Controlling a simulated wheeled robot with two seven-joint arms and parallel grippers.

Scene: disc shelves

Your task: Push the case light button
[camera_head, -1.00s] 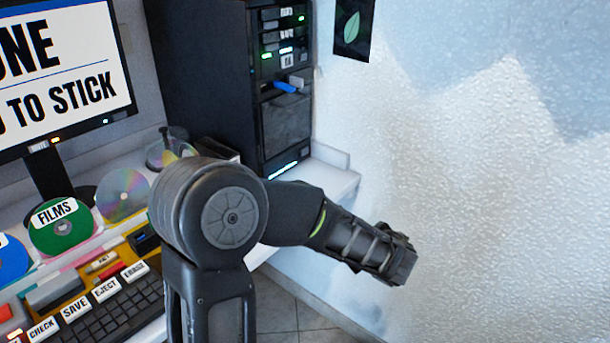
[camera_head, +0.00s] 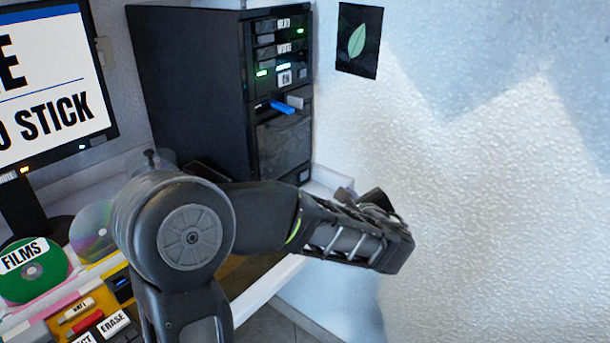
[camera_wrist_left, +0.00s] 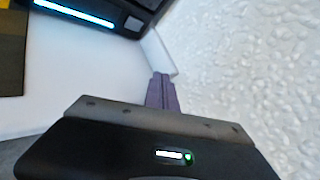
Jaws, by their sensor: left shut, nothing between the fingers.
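The black computer case (camera_head: 190,90) stands on the white desk at the back, in the head view. Its front has lit labelled switches above a dark panel. A small square button (camera_head: 304,175) shows low on its front; it also shows in the left wrist view (camera_wrist_left: 133,23), beside a glowing light strip (camera_wrist_left: 75,12). I cannot read a label on this button. My left gripper (camera_head: 347,193) is in front of the case and lower right of that button, apart from it. In the left wrist view its purple fingers (camera_wrist_left: 162,92) are together and empty. My right gripper is out of view.
A blue stick (camera_head: 282,107) juts from the case front. A white wall (camera_head: 480,180) with a leaf poster (camera_head: 357,41) bounds the right. A monitor (camera_head: 55,85), discs (camera_head: 35,270) and labelled keys (camera_head: 112,323) are at left. My arm covers part of the desk (camera_head: 262,285).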

